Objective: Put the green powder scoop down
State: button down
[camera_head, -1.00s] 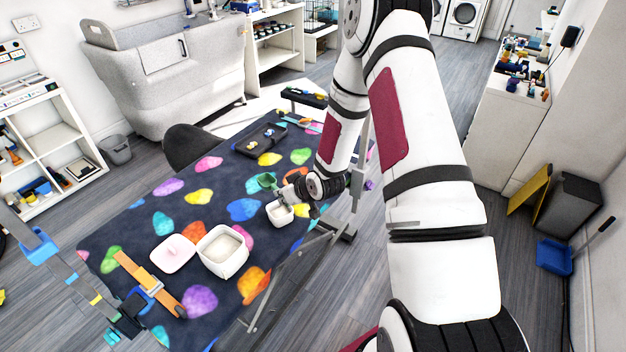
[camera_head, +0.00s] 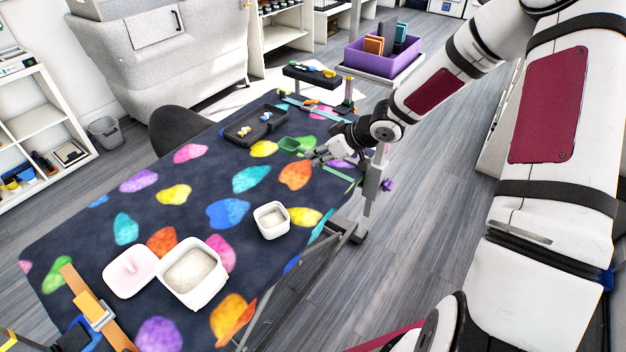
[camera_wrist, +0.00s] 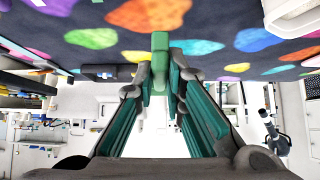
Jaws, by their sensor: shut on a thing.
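The green powder scoop (camera_head: 290,144) is held at the far right part of the patterned grooming table (camera_head: 95,225), just right of the black tray. My gripper (camera_head: 312,153) is shut on its handle, which also shows in the wrist view (camera_wrist: 160,58) between the fingertips (camera_wrist: 161,75). The scoop is low over the table; I cannot tell whether it touches the surface. What is in its bowl is too small to tell.
A black tray (camera_head: 239,136) with small items lies left of the scoop. A small white tub (camera_head: 272,232), a larger white container of powder (camera_head: 220,287) and its pinkish lid (camera_head: 127,283) stand nearer. Bare table surface lies between. A purple bin (camera_head: 360,62) stands beyond.

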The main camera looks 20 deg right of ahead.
notch_tip(320, 180, down, 9)
jog(key=b, duration=0.3)
jog(key=shift+f, duration=0.2)
jog(key=shift+f, duration=0.15)
jog(key=c, duration=1.7)
grip_release()
jog(key=shift+o, duration=0.2)
